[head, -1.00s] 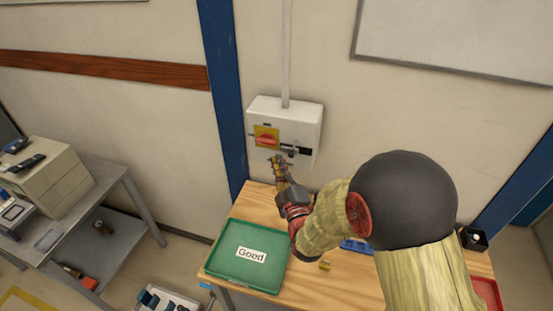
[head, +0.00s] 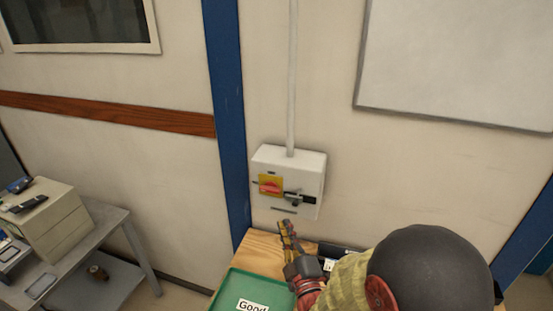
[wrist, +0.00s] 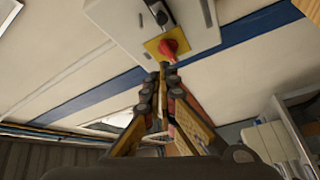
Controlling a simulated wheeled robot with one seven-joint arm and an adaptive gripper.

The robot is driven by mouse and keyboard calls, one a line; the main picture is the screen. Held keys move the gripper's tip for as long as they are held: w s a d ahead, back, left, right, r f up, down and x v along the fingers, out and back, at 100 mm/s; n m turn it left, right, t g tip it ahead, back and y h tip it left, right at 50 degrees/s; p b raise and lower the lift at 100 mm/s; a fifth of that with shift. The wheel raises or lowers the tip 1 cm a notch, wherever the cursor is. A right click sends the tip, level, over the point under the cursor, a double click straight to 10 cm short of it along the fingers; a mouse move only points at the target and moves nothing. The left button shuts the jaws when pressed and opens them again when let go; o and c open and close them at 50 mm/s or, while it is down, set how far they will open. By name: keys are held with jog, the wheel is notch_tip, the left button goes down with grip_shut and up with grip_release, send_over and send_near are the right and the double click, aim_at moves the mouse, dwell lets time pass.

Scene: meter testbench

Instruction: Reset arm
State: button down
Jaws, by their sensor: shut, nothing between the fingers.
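My gripper (head: 285,228) is shut and empty. In the head view it points up toward the wall, just below the white switch box (head: 309,164) and apart from it. The box carries a red rotary knob on a yellow plate (head: 270,185) and a dark latch (head: 300,198) to its right. In the wrist view the closed fingers (wrist: 163,72) lie in front of the red knob (wrist: 170,48), with the white box (wrist: 120,20) above. My forearm hides part of the table.
The wooden table (head: 258,250) stands below the box, with a green tray marked "Good" (head: 226,297) at its left. A grey side table (head: 104,232) with a beige box (head: 48,222) stands at the left. A blue post (head: 226,100) runs left of the switch box.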

notch_tip(320, 180, down, 14)
jog(key=s+m+g+h, duration=0.1)
jog(key=s+m+g, duration=0.1)
jog(key=m+g, duration=0.3)
jog(key=s+d+f+m+g+h+b, duration=0.1)
jog(key=s+d+f+m+g, duration=0.25)
jog(key=s+g, duration=0.4)
jog(key=s+d+r+m+g+h+b, duration=0.1)
jog(key=s+d+r+m+g+b, duration=0.2)
jog(key=s, duration=0.5)
jog(key=s+d+r+m+g+h+b, duration=0.1)
jog(key=s+d+r+m, duration=0.15)
jog(key=s+r, duration=0.35)
jog(key=s+d+r+m+t+b, duration=0.1)
jog(key=s+d+r+t+b, duration=0.2)
jog(key=r, duration=0.5)
jog(key=shift+s+d, duration=0.6)
jog(key=shift+s, duration=0.4)
